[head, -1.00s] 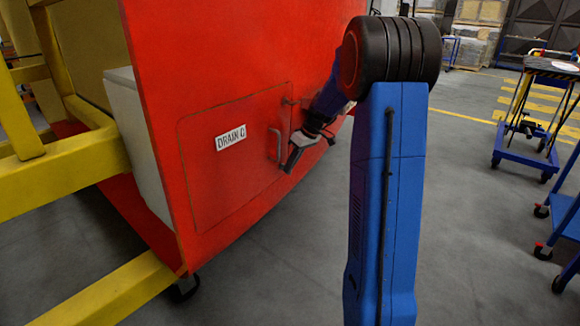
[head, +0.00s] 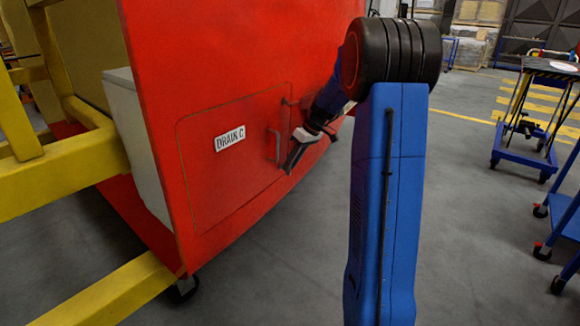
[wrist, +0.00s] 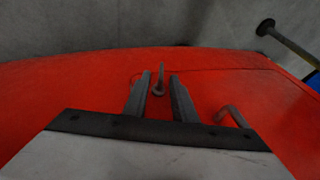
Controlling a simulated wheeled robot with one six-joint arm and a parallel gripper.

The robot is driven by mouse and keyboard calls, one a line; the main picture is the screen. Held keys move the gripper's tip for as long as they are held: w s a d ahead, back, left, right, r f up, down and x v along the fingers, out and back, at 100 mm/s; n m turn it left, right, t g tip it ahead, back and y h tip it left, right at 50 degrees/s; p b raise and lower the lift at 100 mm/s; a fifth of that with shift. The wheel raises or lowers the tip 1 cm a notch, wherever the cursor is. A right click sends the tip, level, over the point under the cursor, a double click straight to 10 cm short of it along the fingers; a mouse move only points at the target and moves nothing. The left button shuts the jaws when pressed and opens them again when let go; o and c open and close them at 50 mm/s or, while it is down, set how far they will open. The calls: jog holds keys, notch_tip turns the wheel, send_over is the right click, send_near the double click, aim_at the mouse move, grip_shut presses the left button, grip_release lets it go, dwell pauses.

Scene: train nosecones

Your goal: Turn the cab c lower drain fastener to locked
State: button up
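The red drain C door (head: 215,170) is closed flush in the red nosecone panel. Its lower fastener (wrist: 159,80) shows in the wrist view as a small grey lever on a round base, its lever pointing up in the picture. My gripper (wrist: 161,78) is open, with one finger on each side of the fastener and a gap to it on both sides. I cannot tell whether the fingertips touch the panel. In the head view my gripper (head: 289,168) is at the door's lower right corner and hides the lower fastener.
A red door handle (wrist: 232,115) is close to the right finger; it also shows in the head view (head: 278,145). The upper fastener (head: 287,102) is above it. Yellow frame beams (head: 70,170) stand at left. Blue trolleys (head: 535,145) stand at right, with open floor between.

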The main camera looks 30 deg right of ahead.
jog(key=v, duration=0.6)
